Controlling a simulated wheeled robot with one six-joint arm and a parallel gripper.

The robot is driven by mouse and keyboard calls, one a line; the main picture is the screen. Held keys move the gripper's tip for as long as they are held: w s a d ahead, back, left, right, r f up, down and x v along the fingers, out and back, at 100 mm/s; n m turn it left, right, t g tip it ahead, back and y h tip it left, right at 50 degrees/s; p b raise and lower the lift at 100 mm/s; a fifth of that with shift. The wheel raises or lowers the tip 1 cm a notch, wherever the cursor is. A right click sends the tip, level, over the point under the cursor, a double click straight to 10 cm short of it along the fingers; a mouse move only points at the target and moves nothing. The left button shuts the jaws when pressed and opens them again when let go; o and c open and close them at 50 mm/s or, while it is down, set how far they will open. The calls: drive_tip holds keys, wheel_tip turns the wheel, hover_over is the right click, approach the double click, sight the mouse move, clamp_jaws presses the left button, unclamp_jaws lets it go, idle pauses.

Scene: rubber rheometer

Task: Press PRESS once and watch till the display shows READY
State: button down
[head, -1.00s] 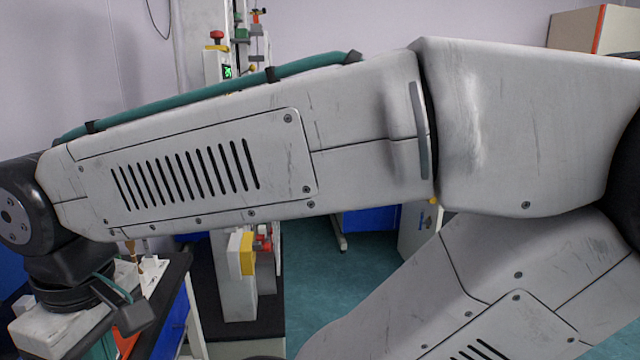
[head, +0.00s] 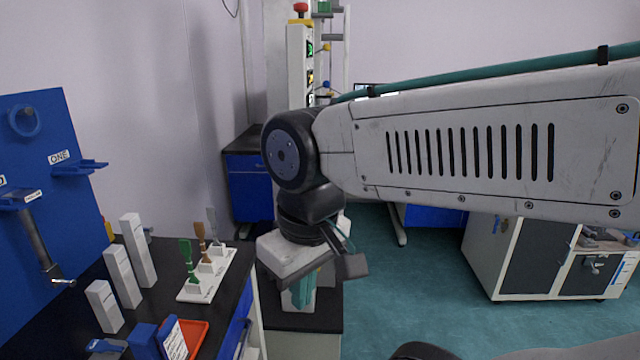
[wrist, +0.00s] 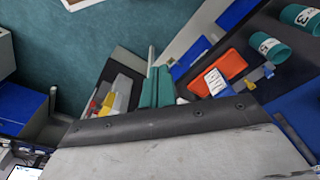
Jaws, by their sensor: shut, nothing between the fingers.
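The tall white machine (head: 295,60) stands at the back, left of centre in the head view. It has a small green-lit display (head: 310,48), too small to read, and a red knob (head: 300,8) on top. Small yellow and blue parts show on its right side. I cannot make out a PRESS label, and my arm hides the machine's lower part. My gripper (head: 300,294) points down in front of it, with its teal fingers shut and empty. The fingers also show in the wrist view (wrist: 157,88), near yellow, red and white parts (wrist: 108,98).
A black bench on the left holds white blocks (head: 122,275), a white rack (head: 208,275) with coloured specimens and an orange-red tray (head: 192,335). A blue pegboard (head: 45,180) stands behind it. A cabinet (head: 520,260) is at right. Teal floor (head: 400,300) is open between.

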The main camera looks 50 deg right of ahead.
drive_tip(key=w+a+m+y, duration=0.3)
drive_tip(key=w+m+y, duration=0.2)
drive_tip(key=w+y, duration=0.3)
drive_tip(key=w+d+m+t+y, duration=0.2)
drive_tip(key=w+d+m+t, duration=0.75)
drive_tip(key=w+d, duration=0.55)
drive_tip(key=d+f+m+t+h, duration=0.1)
drive_tip(key=d+m+h, duration=0.3)
drive_tip(key=d, duration=0.5)
drive_tip(key=s+d+f+m+t+h, duration=0.1)
drive_tip(key=d+f+m+t+h, duration=0.1)
drive_tip(key=d, duration=0.8)
drive_tip(key=s+d+f+m+t+h, duration=0.1)
drive_tip(key=d+m+t+h, duration=0.4)
drive_tip(key=d, duration=0.5)
drive_tip(key=shift+f+m+h, duration=0.3)
drive_tip(key=shift+f+m, duration=0.15)
drive_tip(key=shift+m, duration=0.4)
drive_tip(key=w+a, duration=0.5)
drive_tip(key=w, duration=0.1)
drive_tip(key=shift+w+a, duration=0.35)
drive_tip(key=shift+w, duration=0.05)
